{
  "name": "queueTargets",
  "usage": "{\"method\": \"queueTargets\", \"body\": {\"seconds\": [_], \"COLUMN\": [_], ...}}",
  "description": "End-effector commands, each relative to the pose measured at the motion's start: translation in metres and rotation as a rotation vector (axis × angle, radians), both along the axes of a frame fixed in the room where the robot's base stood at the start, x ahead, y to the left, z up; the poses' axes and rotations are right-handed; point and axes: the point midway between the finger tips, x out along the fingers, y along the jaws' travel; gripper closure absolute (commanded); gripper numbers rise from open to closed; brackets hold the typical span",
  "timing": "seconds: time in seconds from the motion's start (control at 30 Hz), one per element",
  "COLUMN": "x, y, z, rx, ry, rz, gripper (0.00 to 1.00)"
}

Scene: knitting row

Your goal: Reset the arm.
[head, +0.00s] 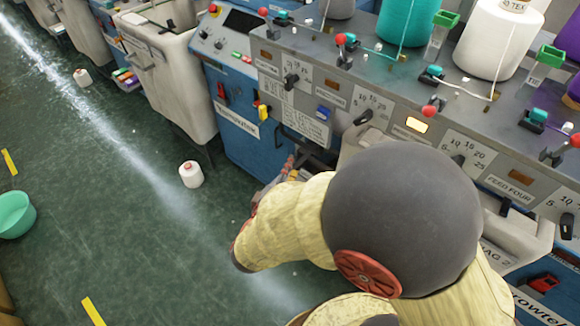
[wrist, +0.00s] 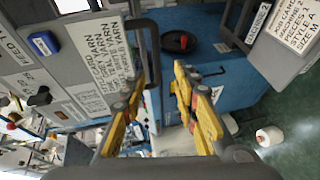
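My arm, in a yellowish cover with a dark grey round joint, reaches over the lower middle of the head view. My gripper (wrist: 159,76) has two yellow fingers, spread apart with a clear gap, in the wrist view. In the head view only a small part of my gripper (head: 283,172) shows past the arm, near the blue machine front. A dark bar handle (wrist: 153,45) on the grey panel lies just beyond the fingertips. I see nothing held between the fingers. I cannot tell whether a finger touches the handle.
Knitting machines with a grey control panel (head: 335,95) run along the right, carrying yarn cones (head: 497,40). A white bin (head: 180,85) stands beside them. The floor at left is mostly clear.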

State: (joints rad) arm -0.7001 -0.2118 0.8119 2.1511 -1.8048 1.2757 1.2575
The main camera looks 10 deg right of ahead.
Motion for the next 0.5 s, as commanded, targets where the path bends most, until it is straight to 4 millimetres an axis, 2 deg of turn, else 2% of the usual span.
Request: {"method": "queueTargets", "body": {"seconds": [0.37, 0.5], "x": [0.0005, 0.0005], "y": [-0.0001, 0.0005], "z": [0.0001, -0.0014], "rx": [-0.003, -0.055], "ry": [0.002, 0.04], "rz": [0.001, 0.015], "gripper": [0.7, 0.7]}}
